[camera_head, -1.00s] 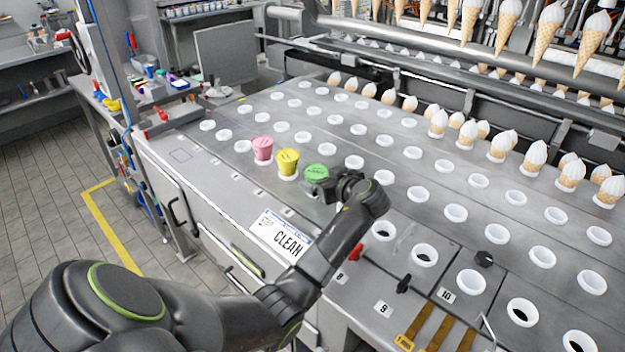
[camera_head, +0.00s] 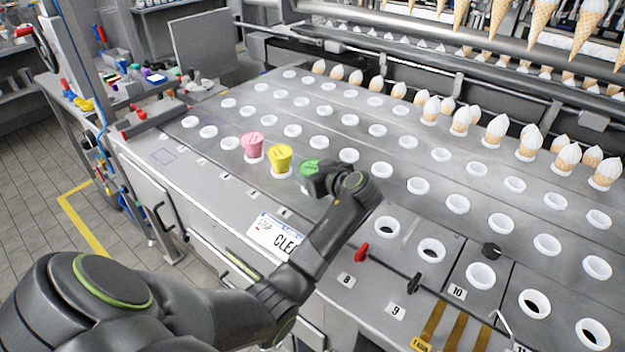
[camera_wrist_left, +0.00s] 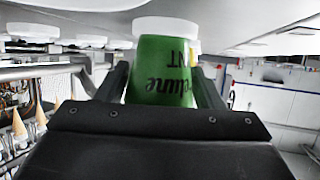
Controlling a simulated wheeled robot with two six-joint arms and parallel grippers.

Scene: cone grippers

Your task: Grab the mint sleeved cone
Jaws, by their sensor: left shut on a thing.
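The mint sleeved cone is green with dark lettering. In the head view the mint cone (camera_head: 309,168) stands third in a row, partly hidden behind my left gripper (camera_head: 316,184). In the left wrist view the mint cone (camera_wrist_left: 160,72) sits between the two dark fingers of my left gripper (camera_wrist_left: 160,90), one on each side. That gripper is shut on it. A white ring (camera_wrist_left: 166,25) shows at the cone's end in the wrist view. I cannot tell whether the cone is clear of its hole. My right gripper is not in view.
A yellow sleeved cone (camera_head: 280,158) and a pink one (camera_head: 252,145) stand just left of the mint cone. White-ringed holes cover the metal deck (camera_head: 330,220). Several white-topped cones (camera_head: 497,130) stand toward the back right. A red lever (camera_head: 361,252) is at the front.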

